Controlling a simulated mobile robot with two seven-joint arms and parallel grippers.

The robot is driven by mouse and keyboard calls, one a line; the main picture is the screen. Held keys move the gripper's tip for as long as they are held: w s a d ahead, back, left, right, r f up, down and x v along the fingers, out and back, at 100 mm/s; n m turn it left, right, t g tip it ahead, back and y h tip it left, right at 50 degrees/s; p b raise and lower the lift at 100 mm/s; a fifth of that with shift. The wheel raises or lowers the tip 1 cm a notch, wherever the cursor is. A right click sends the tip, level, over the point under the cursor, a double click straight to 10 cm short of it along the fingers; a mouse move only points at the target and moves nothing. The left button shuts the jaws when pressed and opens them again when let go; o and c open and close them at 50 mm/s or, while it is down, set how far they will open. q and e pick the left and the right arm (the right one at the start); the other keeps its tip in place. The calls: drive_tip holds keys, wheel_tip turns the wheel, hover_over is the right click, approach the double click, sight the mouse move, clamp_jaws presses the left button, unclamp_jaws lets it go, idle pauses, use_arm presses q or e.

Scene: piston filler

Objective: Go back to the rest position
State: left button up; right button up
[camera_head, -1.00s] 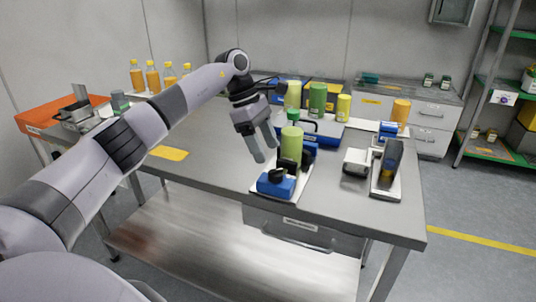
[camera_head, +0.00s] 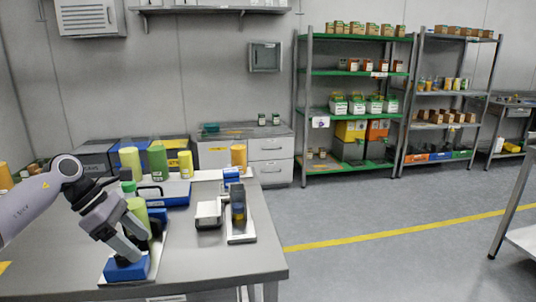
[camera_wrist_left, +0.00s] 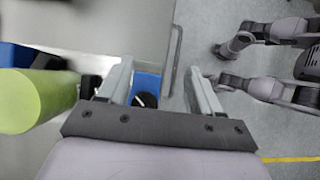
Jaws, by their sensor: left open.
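My left gripper (camera_head: 143,246) is open and empty, with its fingers pointing down in front of the filler on the table (camera_head: 215,270). The filler has a light green cylinder (camera_head: 137,207) and a blue block (camera_head: 126,269) with a black knob. The fingers overlap the block in the head view; I cannot tell whether they touch it. In the left wrist view the fingers (camera_wrist_left: 162,88) are spread, with the blue block (camera_wrist_left: 147,80) seen between them and the green cylinder (camera_wrist_left: 25,100) at the left. My right gripper is not clearly seen.
Green and yellow bottles (camera_head: 158,162) stand behind the filler. A device with a dark upright part (camera_head: 238,208) stands on the table at right. A drawer cabinet (camera_head: 265,155) and stocked shelves (camera_head: 355,120) are behind.

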use_arm(q)
drive_tip(key=s+d+f+n+t+h+p, duration=0.1)
drive_tip(key=s+d+f+n+t+h, duration=0.35)
drive_tip(key=d, duration=0.65)
drive_tip(key=s+d+f+n+t+h+p, duration=0.1)
drive_tip(key=d+n+h, duration=0.5)
drive_tip(key=d+n, duration=0.3)
drive_tip(key=s+a+f+n+t+y, duration=0.1)
drive_tip(key=s+a+f+n+y, duration=0.2)
drive_tip(key=n, duration=0.8)
drive_tip(key=s+a+f+n+t+y+p, duration=0.1)
drive_tip(key=s+a+f+n+y, duration=0.2)
drive_tip(key=s+f+n+y, duration=0.4)
drive_tip(key=s+a+f+n+t+y, duration=0.1)
drive_tip(key=s+a+f+n+y, duration=0.2)
drive_tip(key=s+f+n, duration=0.6)
drive_tip(key=s+n+y, duration=0.2)
drive_tip(key=n, duration=0.6)
drive_tip(key=shift+a+f+t, duration=0.2)
drive_tip(key=shift+t, duration=0.15)
